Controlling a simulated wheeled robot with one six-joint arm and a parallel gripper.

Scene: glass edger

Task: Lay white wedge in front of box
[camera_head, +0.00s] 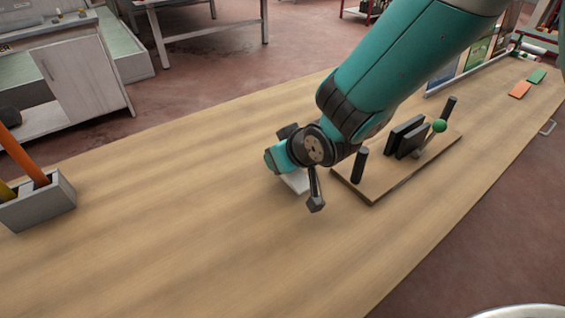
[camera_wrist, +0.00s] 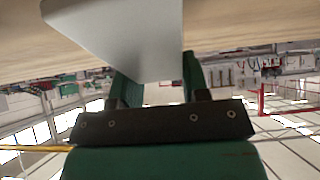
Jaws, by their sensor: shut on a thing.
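The white wedge (camera_wrist: 125,35) is between the two green fingers of my gripper (camera_wrist: 158,82) in the wrist view, and the jaws are shut on it. In the head view a pale part of the wedge (camera_head: 296,181) shows just below my gripper, low over the wooden table; I cannot tell whether it touches the table. The rest of it is hidden behind my wrist. A grey open box (camera_head: 42,207) stands at the left of the table, well apart from my gripper, with orange and yellow bars leaning out of it.
Right of my gripper is a wooden board (camera_head: 375,188) with dark upright pegs, black plates and a green-knobbed lever (camera_head: 439,126). Orange (camera_head: 520,90) and green (camera_head: 537,76) pieces lie at the far right. The wooden table (camera_head: 180,215) is clear between the grey box and my gripper.

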